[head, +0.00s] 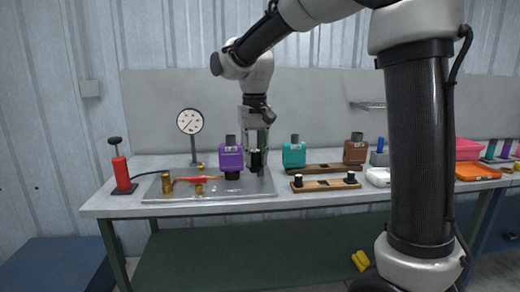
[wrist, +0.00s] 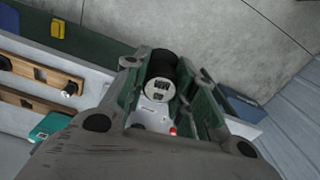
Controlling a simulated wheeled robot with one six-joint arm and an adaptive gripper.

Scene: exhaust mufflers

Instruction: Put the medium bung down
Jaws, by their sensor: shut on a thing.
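The medium bung (wrist: 160,88), a black cylinder with a pale marked end face, sits between the green fingers of my gripper (wrist: 165,100) in the wrist view. In the head view my gripper (head: 257,158) points down just right of the purple muffler (head: 231,158). It is shut on the bung, over the right part of the metal tray (head: 255,190). I cannot tell how far the bung is from the tray. A wooden rack (head: 325,184) on the bench to the right holds a black bung near each end, with a bare middle.
A teal muffler (head: 294,155) and a brown muffler (head: 354,151) stand on a wooden board behind the rack. A gauge (head: 190,123), a red pump (head: 121,175), a red tool (head: 195,180) and brass pieces are at the left. A white container (head: 378,177) stands right of the rack.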

